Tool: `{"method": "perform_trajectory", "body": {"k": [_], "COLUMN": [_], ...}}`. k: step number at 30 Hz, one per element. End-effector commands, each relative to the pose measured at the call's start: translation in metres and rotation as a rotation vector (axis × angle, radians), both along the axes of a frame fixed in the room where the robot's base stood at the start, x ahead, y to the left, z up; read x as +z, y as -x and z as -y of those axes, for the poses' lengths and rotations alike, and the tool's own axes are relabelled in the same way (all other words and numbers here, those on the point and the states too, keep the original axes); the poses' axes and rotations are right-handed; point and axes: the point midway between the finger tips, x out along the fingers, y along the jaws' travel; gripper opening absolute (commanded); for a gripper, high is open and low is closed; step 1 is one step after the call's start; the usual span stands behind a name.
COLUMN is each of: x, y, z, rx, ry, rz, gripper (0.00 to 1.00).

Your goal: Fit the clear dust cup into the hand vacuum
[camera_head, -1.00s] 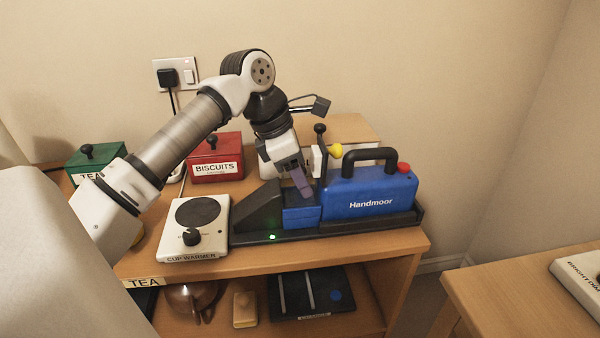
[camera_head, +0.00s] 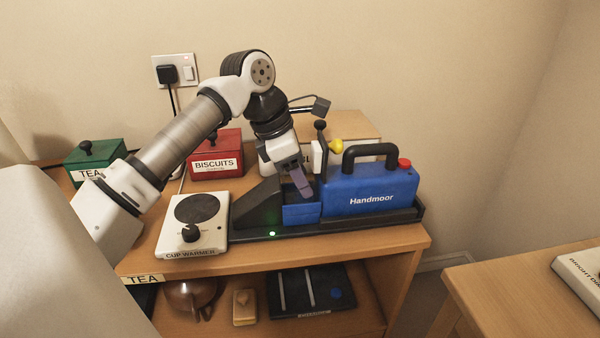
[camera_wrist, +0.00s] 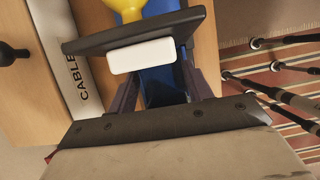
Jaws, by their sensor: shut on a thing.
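The blue hand vacuum (camera_head: 371,193), marked Handmoor, lies on a black base on the desk, with a black handle and red button on top. At its left end is an open blue bay (camera_head: 301,215). My gripper (camera_head: 304,192) points down into this bay and is shut; it also shows in the wrist view (camera_wrist: 160,92), with blue between the dark fingers. The thing between the fingers is taken to be the clear dust cup, but its outline cannot be made out. How deep it sits is hidden.
A black upright with a white block (camera_head: 316,157) and a yellow knob (camera_head: 336,146) stands right beside my gripper. A dark wedge (camera_head: 259,207) is left of the bay. A cup warmer (camera_head: 194,222), red biscuits tin (camera_head: 216,157) and green tea tin (camera_head: 94,160) stand further left.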

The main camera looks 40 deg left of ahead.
Motion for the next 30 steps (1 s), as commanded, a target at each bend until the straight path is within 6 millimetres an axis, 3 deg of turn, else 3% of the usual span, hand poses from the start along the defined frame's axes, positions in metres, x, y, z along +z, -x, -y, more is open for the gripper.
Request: {"method": "perform_trajectory", "body": {"k": [13,14,19,25,30], "x": [-0.0034,-0.0034,-0.0034,-0.0034,-0.0035], "y": [-0.0001,-0.0001,-0.0001,0.0,-0.0001], "z": [0.0002,0.0002,0.0002,0.0002,0.0002], "rx": [0.0,0.0,0.0,0.0,0.0], "ry": [0.0,0.0,0.0,0.0,0.0], "rz": [0.0,0.0,0.0,0.0,0.0], "gripper": [0.28,0.53,0.75,0.76,0.94]}}
